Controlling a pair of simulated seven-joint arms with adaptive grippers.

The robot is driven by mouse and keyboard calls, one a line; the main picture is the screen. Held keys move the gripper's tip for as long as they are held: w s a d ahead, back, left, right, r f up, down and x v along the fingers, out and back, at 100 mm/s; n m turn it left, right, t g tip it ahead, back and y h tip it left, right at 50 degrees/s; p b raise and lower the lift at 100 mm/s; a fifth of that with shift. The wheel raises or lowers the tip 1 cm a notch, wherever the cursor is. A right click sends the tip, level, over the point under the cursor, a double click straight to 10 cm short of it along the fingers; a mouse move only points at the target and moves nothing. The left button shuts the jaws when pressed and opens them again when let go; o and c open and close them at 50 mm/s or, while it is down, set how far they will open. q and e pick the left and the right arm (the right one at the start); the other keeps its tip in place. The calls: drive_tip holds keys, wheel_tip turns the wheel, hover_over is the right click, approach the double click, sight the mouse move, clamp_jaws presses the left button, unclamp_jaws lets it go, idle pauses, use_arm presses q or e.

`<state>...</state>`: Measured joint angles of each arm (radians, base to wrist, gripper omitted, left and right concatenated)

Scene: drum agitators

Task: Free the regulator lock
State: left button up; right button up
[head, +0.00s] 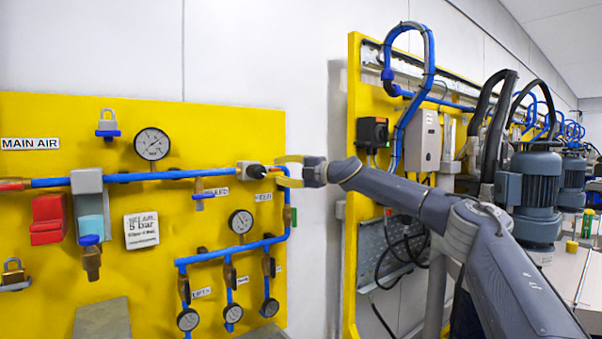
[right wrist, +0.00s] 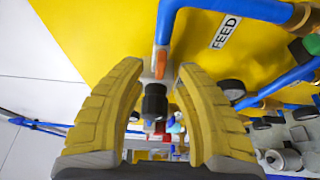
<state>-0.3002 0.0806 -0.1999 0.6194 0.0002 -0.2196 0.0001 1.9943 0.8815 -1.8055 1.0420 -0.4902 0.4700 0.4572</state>
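The regulator on the yellow panel is a pale block (head: 243,170) in the blue air line, with a black knob (head: 256,171) facing right. In the right wrist view the black knob (right wrist: 155,103) sits between my yellow fingers, with a gap on both sides. My right gripper (head: 279,170) is open around or just in front of the knob; it also shows in the right wrist view (right wrist: 160,76). I cannot tell its exact depth along the knob. Whether the knob is locked is too small to see. My left gripper is not in view.
A blue pipe (head: 287,215) runs down beside the gripper, and a FEED label (right wrist: 226,31) sits near it. A round gauge (head: 152,144), a padlock (head: 107,122) and a red block (head: 48,219) are further left. Drum motors (head: 537,185) stand at right.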

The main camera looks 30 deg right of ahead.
drive_tip(key=v, duration=0.8)
drive_tip(key=shift+s, duration=0.25)
drive_tip(key=shift+d, duration=0.1)
idle(1.5)
